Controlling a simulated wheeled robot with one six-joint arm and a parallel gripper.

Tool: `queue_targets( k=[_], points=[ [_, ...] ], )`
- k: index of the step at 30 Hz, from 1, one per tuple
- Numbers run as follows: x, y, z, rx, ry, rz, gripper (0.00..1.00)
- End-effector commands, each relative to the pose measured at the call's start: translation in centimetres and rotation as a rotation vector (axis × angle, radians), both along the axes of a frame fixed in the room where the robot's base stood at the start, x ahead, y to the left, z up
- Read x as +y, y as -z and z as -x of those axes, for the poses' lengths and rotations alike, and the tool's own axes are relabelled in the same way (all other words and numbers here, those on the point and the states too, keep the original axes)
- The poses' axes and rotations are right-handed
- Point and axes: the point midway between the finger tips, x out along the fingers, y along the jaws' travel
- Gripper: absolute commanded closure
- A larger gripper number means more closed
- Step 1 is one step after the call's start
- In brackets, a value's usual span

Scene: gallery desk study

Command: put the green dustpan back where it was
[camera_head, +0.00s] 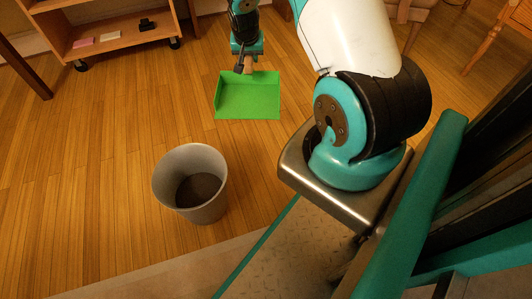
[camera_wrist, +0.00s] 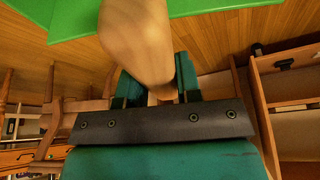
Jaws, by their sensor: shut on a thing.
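The green dustpan (camera_head: 248,97) is in the upper middle of the head view, over the wooden floor, with its open side toward the bottom of the picture. My gripper (camera_head: 243,66) is at its back edge and is shut on its handle. In the wrist view, the tan handle (camera_wrist: 138,40) sits between the teal fingers of my gripper (camera_wrist: 160,88). The green pan (camera_wrist: 75,15) crosses the top of that view. I cannot tell whether the pan touches the floor or hangs just above it.
A grey bin (camera_head: 190,183) stands on the floor below the dustpan in the head view. A low wooden shelf (camera_head: 120,27) on casters is at the upper left. A wooden chair (camera_head: 490,40) is at the upper right. The floor left of the dustpan is clear.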

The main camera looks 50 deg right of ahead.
Motion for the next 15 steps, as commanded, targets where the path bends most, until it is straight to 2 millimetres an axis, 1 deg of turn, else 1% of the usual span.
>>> queue_targets(
  k=[1, 3, 6, 9, 12, 15],
  points=[
    [-2.3, 4.0, 0.4, -0.002, 0.072, 0.002, 1.00],
    [-4.9, 6.5, 1.0, -0.004, 0.162, 0.004, 1.00],
    [-8.0, 9.3, 1.9, -0.009, 0.269, 0.005, 1.00],
    [-10.1, 11.2, 2.7, -0.013, 0.346, 0.008, 1.00],
    [-11.3, 12.2, 3.2, -0.016, 0.392, 0.009, 1.00],
    [-11.8, 13.2, 3.4, -0.016, 0.413, 0.009, 1.00]
  ],
)
